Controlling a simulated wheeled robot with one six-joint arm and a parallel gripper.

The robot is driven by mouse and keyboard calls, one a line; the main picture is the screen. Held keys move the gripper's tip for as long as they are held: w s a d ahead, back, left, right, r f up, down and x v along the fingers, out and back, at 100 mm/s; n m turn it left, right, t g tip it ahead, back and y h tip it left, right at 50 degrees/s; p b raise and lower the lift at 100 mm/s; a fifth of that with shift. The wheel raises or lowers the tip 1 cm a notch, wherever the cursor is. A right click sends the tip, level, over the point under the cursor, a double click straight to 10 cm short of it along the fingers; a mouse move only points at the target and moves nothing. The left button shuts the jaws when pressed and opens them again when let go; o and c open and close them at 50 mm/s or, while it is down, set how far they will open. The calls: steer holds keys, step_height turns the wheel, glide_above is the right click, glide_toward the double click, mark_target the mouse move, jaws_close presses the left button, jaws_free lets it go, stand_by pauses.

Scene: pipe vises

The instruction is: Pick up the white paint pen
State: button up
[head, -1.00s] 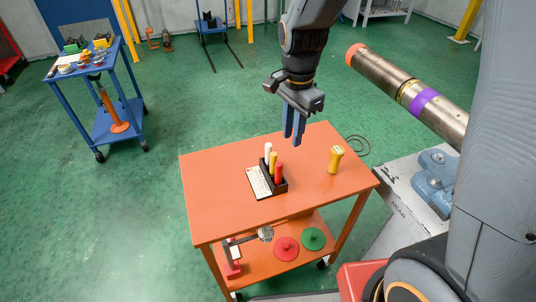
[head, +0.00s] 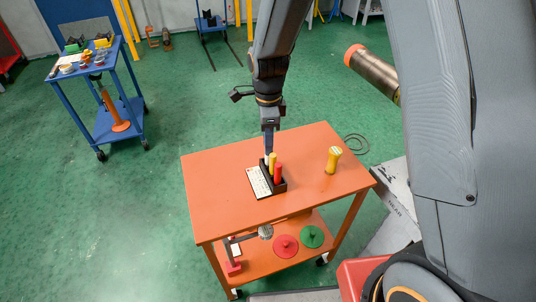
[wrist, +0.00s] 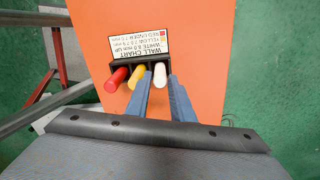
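The white paint pen (wrist: 160,72) stands in a black holder (wrist: 127,67), at the end of a row beside a yellow pen (wrist: 138,75) and a red pen (wrist: 119,77). In the head view the white pen (head: 266,160) is mostly hidden by my fingers. My gripper (wrist: 160,80) is open, its two blue fingers apart with the white pen's top showing between their tips. The left finger passes close to the yellow pen. Contact cannot be told. In the head view my gripper (head: 269,152) points down at the holder from above.
The holder stands on an orange cart (head: 220,180) beside a wall chart card (head: 259,182). A yellow cylinder (head: 333,160) stands to the right on the cart. Red (head: 285,247) and green (head: 312,237) discs lie on the lower shelf. The cart top's left part is bare.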

mark_target(268, 157)
steer(key=shift+f, duration=1.1)
steer(key=shift+c, duration=0.4)
jaws_close()
